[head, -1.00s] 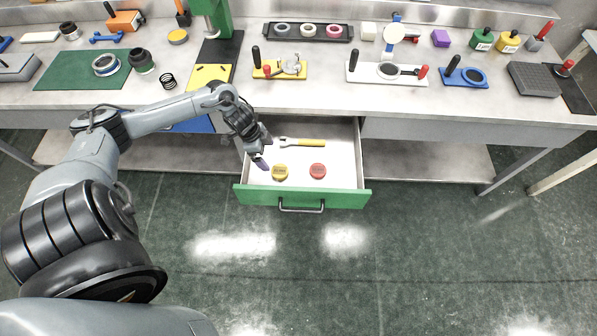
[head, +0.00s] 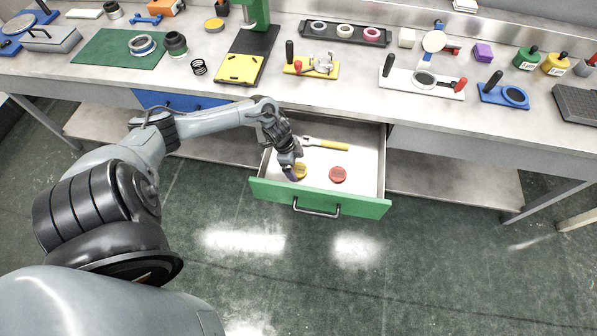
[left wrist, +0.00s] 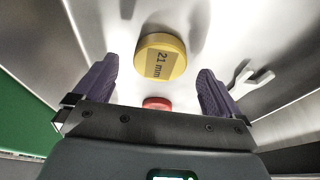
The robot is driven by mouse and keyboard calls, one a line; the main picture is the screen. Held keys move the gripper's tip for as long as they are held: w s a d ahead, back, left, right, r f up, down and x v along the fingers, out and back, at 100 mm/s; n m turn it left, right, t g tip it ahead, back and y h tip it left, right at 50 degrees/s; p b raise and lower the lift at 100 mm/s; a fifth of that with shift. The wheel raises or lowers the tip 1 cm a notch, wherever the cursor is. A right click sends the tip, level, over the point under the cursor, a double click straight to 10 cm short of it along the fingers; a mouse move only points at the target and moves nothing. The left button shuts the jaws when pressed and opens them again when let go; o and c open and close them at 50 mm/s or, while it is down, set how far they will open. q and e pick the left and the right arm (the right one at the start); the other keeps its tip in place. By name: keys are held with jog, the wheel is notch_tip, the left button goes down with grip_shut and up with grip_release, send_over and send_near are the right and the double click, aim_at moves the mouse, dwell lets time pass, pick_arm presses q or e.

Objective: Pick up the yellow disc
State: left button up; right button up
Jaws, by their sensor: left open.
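The yellow disc (head: 301,171) lies in the open green-fronted drawer (head: 318,197), partly hidden by my left gripper in the head view. In the left wrist view the yellow disc (left wrist: 160,57) shows a "21 mm" label and sits ahead of and between the two purple fingers. My left gripper (head: 291,172) is open and empty, over the drawer's left part; its spread fingers also show in the left wrist view (left wrist: 155,85). A red disc (head: 338,174) lies to the right of the yellow one. My right gripper is not in view.
A yellow-handled wrench (head: 326,143) lies behind the discs in the drawer; its grey jaw (left wrist: 245,82) shows in the left wrist view. The drawer walls stand close around. The bench top (head: 365,100) above carries several fixtures, pots and a black tray (head: 345,33).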

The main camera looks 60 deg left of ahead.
pick_arm(q)
jog(key=shift+x, duration=1.05)
jog(key=c, duration=1.2)
jog(key=shift+o, duration=0.2)
jog(key=shift+r, duration=0.1)
